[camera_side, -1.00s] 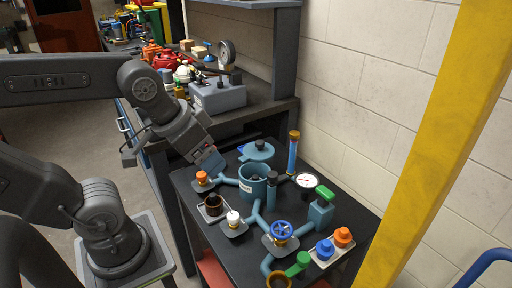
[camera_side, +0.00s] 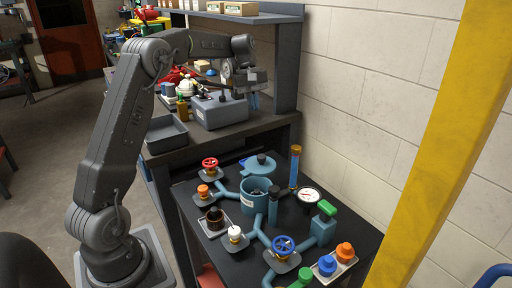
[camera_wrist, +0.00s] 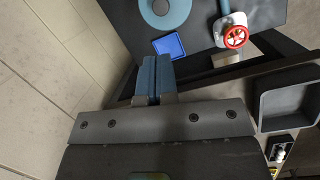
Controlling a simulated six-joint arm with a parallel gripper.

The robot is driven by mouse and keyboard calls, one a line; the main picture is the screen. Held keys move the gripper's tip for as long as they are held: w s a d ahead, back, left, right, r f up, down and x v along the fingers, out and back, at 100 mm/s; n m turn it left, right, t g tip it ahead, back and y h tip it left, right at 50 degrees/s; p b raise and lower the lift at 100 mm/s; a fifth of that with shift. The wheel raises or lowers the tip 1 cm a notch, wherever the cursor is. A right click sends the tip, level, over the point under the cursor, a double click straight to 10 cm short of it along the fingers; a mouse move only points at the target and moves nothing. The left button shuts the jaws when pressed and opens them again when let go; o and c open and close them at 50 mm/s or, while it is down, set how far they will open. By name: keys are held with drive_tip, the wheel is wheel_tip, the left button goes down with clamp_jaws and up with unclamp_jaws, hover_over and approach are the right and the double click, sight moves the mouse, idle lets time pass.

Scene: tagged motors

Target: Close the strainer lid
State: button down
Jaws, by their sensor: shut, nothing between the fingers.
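The blue strainer body (camera_side: 255,199) stands on the dark table with its top open. Its round blue lid (camera_side: 261,166) with a dark knob is swung back behind the body, off the opening. In the wrist view the lid (camera_wrist: 176,22) is partly cut off at the top edge. My gripper (camera_side: 254,103) is high above and behind the lid, near the grey box on the bench. Its blue fingers (camera_wrist: 154,72) are together and empty, apart from the lid.
A red valve wheel (camera_side: 210,163) stands left of the lid. A blue-orange cylinder (camera_side: 295,168) and a gauge (camera_side: 309,196) stand to its right. A blue square (camera_wrist: 169,46) lies near the lid. The grey box (camera_side: 219,109) sits on the bench behind.

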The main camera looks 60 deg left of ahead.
drive_tip(key=w+a+f+n+h, duration=0.1)
drive_tip(key=a+f+n, duration=0.2)
drive_tip(key=a+f, duration=0.3)
approach(258, 163)
drive_tip(key=w+a+f, duration=0.1)
drive_tip(key=a+f, duration=0.3)
drive_tip(key=d, duration=0.3)
drive_tip(key=shift+w+d+f, duration=0.15)
drive_tip(key=shift+d+f, duration=0.1)
drive_tip(key=shift+d, duration=0.55)
